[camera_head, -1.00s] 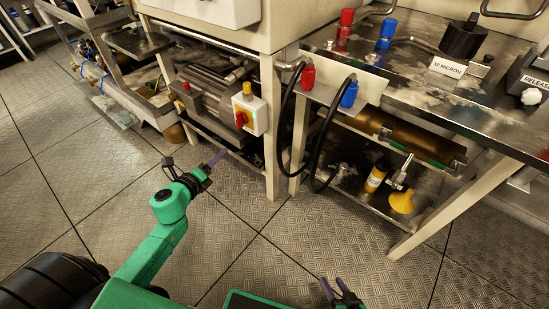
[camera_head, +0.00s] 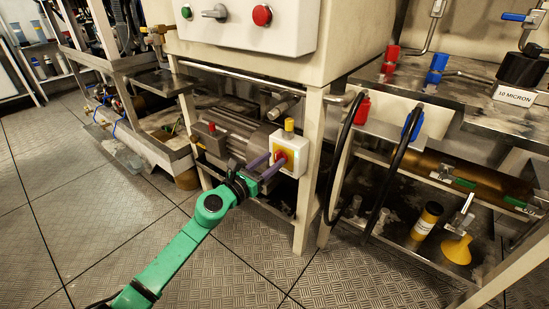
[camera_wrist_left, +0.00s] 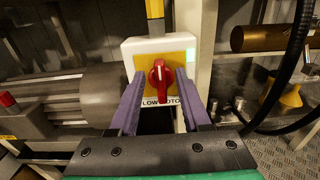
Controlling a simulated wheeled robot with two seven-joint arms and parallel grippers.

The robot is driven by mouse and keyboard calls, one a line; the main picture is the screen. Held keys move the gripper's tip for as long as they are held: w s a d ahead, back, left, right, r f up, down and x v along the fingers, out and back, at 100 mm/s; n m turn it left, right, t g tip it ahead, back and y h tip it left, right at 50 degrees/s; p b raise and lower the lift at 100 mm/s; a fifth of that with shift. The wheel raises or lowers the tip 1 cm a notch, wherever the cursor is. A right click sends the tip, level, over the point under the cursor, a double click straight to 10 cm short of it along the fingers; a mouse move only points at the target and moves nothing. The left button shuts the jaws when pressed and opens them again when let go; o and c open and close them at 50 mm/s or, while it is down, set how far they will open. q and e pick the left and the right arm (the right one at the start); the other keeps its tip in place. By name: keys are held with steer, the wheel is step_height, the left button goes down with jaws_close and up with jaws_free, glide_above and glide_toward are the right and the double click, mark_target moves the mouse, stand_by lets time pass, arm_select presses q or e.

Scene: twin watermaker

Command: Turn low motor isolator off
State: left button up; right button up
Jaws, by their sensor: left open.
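The low motor isolator (camera_head: 289,153) is a white and yellow box with a red rotary knob, low on the bench frame beside the grey motor (camera_head: 232,137). In the left wrist view the isolator's red knob (camera_wrist_left: 159,80) stands roughly upright, slightly tilted, above a label reading "LOW MOTO", its end hidden. A green light shows at the box's upper right. My left gripper (camera_head: 273,161) is open, its two purple fingers at the front of the box. In the left wrist view the left gripper's fingers (camera_wrist_left: 157,98) lie on either side of the knob, apart from it.
A bench leg (camera_head: 311,175) stands just right of the isolator. Black hoses (camera_head: 388,180) hang further right, near a yellow funnel (camera_head: 457,249). A control box (camera_head: 245,22) with a red button is above. The floor in front is clear.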

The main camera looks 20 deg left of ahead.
arm_select(q)
steer(key=shift+x, duration=0.9)
jaws_close()
arm_select(e)
steer(key=shift+f, duration=0.2)
arm_select(q)
steer(key=shift+n, duration=0.4)
steer(key=shift+w+a+f+n+p, duration=0.1)
steer(key=shift+a+f+n+p, duration=0.55)
steer(key=shift+n, duration=2.25)
steer(key=shift+w+d+n+p, duration=0.1)
steer(key=shift+n+p, duration=1.2)
steer(key=shift+n, duration=1.6)
steer(key=shift+w+a+f+n+p, duration=0.1)
steer(key=shift+a+f+n+p, duration=0.55)
steer(key=shift+n, duration=2.25)
arm_select(e)
steer(key=s+d+r+n+g+h, duration=0.1)
steer(key=d+r+g+h, duration=0.2)
steer(key=d+r+g, duration=0.2)
steer(key=shift+d+p, duration=0.3)
steer(key=shift+d, duration=0.55)
arm_select(q)
steer(key=shift+d+r, duration=0.3)
steer(key=shift+d, duration=0.05)
arm_select(e)
steer(key=shift+r, duration=0.1)
